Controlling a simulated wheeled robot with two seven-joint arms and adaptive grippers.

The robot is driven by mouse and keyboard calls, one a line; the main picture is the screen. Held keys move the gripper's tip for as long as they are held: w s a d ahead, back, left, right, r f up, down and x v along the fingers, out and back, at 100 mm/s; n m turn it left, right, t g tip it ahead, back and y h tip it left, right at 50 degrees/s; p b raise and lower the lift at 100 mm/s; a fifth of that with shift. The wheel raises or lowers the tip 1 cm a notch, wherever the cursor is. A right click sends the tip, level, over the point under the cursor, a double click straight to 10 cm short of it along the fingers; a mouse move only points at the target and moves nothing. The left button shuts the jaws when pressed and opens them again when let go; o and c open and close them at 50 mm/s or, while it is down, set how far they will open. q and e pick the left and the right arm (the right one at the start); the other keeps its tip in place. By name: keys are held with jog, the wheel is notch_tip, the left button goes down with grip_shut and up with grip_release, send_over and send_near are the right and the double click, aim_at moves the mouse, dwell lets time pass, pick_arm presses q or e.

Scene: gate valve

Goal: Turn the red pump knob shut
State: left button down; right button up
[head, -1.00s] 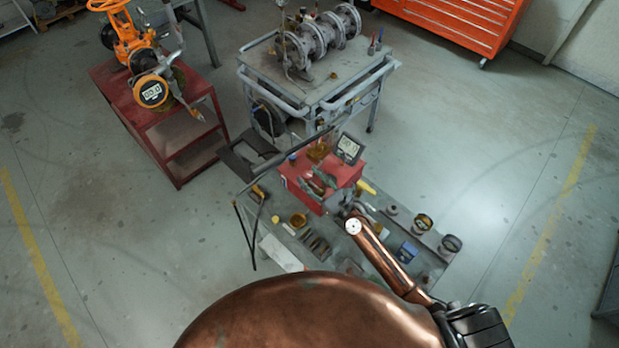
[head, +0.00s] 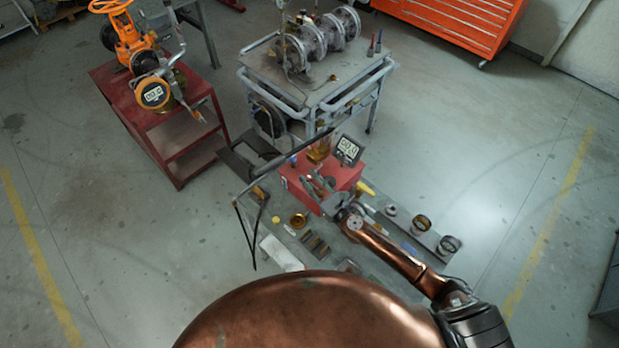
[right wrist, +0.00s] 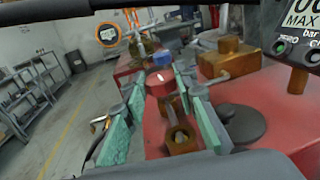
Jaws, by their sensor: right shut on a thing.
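The red pump (head: 349,178) sits on the low grey bench in the head view. Its red knob (right wrist: 160,78) shows in the right wrist view, between the green-padded fingers of my right gripper (right wrist: 161,92). The right gripper is shut on the knob, with a finger on either side. In the head view the right gripper (head: 318,186) is over the pump's front left part and hides the knob. A brass fitting (right wrist: 181,137) is nearer the camera, below the knob. My left gripper is not in view.
A digital gauge (head: 348,150) stands at the pump's back right. A long dark lever (head: 285,165) runs over its left side. Loose parts, such as a brass ring (head: 298,220), lie on the bench around it. A red cart (head: 170,135) and grey trolley (head: 320,85) stand behind.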

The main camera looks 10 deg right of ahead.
jog(key=shift+s+a+m+t+h+p, duration=0.2)
jog(key=shift+m+t+h+p, duration=0.2)
jog(key=shift+m+h+p, duration=0.5)
jog(key=shift+a+f+m+t+h+p, duration=0.15)
jog(key=shift+m+t+h+p, duration=0.15)
jog(key=shift+m+h+p, duration=0.65)
jog(key=m+h, duration=0.1)
jog(key=h, duration=0.1)
jog(key=shift+a+f+h+b, duration=0.1)
jog(key=shift+f+h+b, duration=0.05)
jog(key=shift+h+b, duration=0.25)
jog(key=shift+a+f+m+h+b, duration=0.15)
jog(key=shift+m+h+b, duration=0.7)
jog(key=shift+h, duration=1)
jog(key=shift+s+m, duration=0.1)
jog(key=shift+m, duration=0.2)
jog(key=o, duration=1.2)
jog(key=shift+r, duration=0.25)
jog(key=shift+c, duration=0.2)
jog(key=s+a, duration=0.2)
jog(key=s, duration=0.9)
jog(key=shift+s, duration=0.3)
